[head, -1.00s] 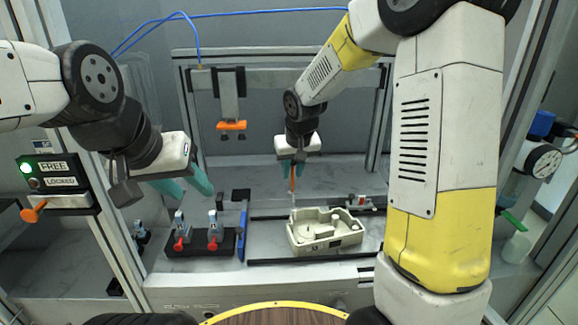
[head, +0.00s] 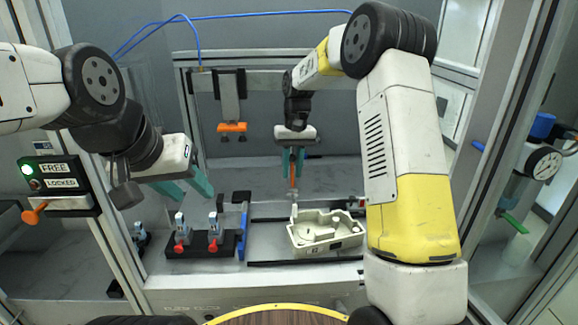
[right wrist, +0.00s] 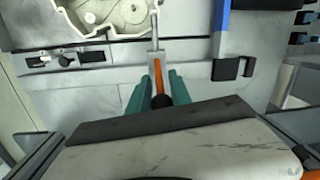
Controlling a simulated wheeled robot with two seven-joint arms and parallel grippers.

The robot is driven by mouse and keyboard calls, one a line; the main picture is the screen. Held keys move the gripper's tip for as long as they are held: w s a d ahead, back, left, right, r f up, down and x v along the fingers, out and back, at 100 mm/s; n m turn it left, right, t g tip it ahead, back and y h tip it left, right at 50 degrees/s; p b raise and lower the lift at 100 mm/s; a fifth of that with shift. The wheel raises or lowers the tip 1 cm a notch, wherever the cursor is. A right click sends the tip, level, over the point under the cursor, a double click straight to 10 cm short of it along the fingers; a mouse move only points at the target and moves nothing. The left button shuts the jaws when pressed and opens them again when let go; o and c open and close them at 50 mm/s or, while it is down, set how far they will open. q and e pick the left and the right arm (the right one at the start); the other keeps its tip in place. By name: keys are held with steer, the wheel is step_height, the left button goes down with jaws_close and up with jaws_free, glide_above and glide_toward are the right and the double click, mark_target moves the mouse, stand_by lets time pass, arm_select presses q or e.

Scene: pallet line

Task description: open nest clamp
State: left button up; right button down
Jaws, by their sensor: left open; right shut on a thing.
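The nest clamp's orange handle (head: 292,174) stands nearly upright behind the left back corner of a cream casting (head: 325,236). My right gripper (head: 293,163) is shut on this handle from above. In the right wrist view the orange handle (right wrist: 158,76) lies between the teal fingers of my right gripper (right wrist: 158,88). A grey metal rod (right wrist: 155,30) extends from the clamp beside the edge of the casting (right wrist: 108,14). Whether its tip touches the casting, I cannot tell. My left gripper (head: 185,186) is open and empty, above and left of the fixtures.
A black base with two red-tipped grey clamps (head: 213,234) stands left of a blue bar (head: 242,232). An orange-ended device (head: 232,128) hangs from the crossbeam. A panel with a lit green lamp (head: 50,170) is at the left, a dial gauge (head: 541,163) at the right.

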steer(key=shift+w+f+g, duration=0.3)
steer(key=shift+w+g, duration=0.25)
steer(key=shift+g, duration=0.35)
steer(key=c, duration=1.5)
jaws_free()
steer(key=v, duration=0.7)
steer(key=shift+r, duration=0.35)
steer(key=shift+w, duration=0.1)
steer(key=shift+c, duration=0.4)
